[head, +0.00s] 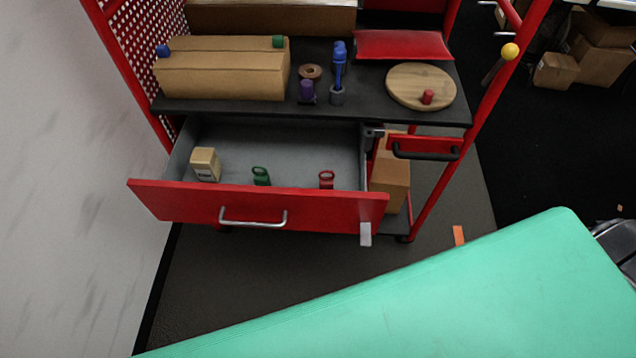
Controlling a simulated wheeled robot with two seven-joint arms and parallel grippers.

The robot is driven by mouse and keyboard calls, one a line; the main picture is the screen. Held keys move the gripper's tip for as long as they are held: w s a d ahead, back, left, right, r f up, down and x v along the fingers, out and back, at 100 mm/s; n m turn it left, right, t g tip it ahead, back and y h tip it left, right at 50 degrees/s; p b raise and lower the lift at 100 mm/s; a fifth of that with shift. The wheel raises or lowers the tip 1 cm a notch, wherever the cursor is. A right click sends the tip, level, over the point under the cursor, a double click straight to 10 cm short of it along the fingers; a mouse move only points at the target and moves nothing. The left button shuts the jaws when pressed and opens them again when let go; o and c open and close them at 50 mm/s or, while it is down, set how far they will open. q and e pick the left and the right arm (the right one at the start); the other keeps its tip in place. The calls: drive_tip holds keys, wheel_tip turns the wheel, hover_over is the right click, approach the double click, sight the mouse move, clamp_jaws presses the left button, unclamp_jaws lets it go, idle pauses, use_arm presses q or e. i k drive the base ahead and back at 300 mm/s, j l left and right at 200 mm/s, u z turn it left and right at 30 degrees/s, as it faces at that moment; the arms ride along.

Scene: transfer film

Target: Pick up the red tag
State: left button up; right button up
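A small red tag (326,179) with a ring-like top stands in the open drawer (260,208), at its right front, just behind the red front panel. Its lower part is hidden by that panel. A similar green tag (261,176) stands to its left in the same drawer. A small beige block (206,164) is at the drawer's left. Neither of my grippers is in view.
Above the drawer, a black shelf (365,104) holds a cardboard box (222,72), a round wooden board (408,80) with a small red cylinder (428,96), and several small items. A mint-green surface (430,300) fills the lower right foreground. A grey wall (70,180) stands left.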

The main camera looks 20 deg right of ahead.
sight(325, 182)
drive_tip(key=i+j+z, duration=0.1)
drive_tip(key=j+z, duration=0.7)
drive_tip(key=i, duration=0.05)
